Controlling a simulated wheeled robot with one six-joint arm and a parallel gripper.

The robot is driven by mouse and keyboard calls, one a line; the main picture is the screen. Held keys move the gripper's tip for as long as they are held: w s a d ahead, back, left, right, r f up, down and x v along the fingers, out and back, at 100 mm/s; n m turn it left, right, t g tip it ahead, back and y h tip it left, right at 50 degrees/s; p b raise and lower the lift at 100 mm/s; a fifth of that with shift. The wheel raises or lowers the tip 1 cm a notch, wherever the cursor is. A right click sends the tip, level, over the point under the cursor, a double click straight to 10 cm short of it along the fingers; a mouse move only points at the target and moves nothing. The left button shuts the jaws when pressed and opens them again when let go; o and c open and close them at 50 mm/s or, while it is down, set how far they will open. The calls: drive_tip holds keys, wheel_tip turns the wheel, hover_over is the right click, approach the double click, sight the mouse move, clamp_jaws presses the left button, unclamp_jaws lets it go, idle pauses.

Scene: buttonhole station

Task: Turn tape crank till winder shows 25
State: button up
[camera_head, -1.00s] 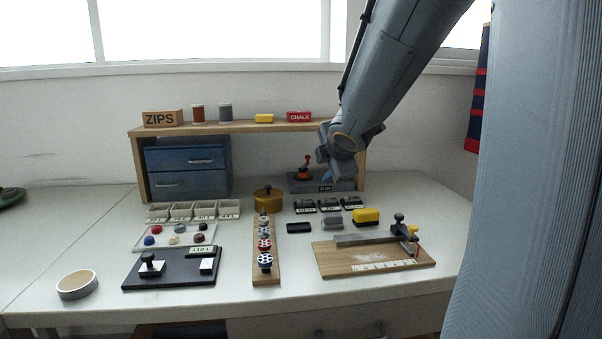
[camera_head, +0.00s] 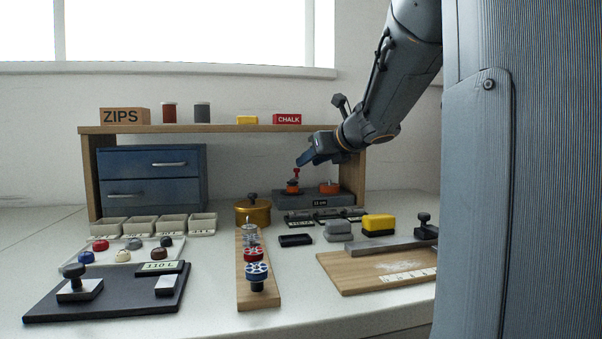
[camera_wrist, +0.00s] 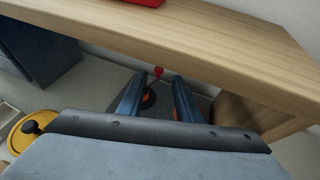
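The tape winder (camera_head: 312,199) is a dark grey base under the shelf, with orange parts on top and a small display on its front that appears to read 11 cm. Its crank (camera_head: 294,181) has a red knob and stands at the left of the base. My gripper (camera_head: 303,161) is just above and beside the red knob, under the shelf's front edge. In the wrist view my gripper (camera_wrist: 158,92) has its two blue fingers apart, with the red knob (camera_wrist: 158,71) beyond the tips, not between them. Part of the winder is hidden behind the fingers.
The wooden shelf (camera_head: 230,129) runs above the winder, close to my wrist. A blue drawer unit (camera_head: 152,178) stands to the left. A yellow round tin (camera_head: 253,213), a yellow block (camera_head: 378,223) and a wooden board (camera_head: 350,275) are in front.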

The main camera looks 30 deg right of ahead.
sight(293, 181)
drive_tip(key=b+x, duration=0.1)
drive_tip(key=x, duration=0.5)
drive_tip(key=shift+s, duration=0.1)
drive_tip(key=shift+c, duration=0.3)
clamp_jaws()
drive_tip(key=shift+s+a+m+h, duration=0.1)
drive_tip(key=shift+m+h, duration=0.2)
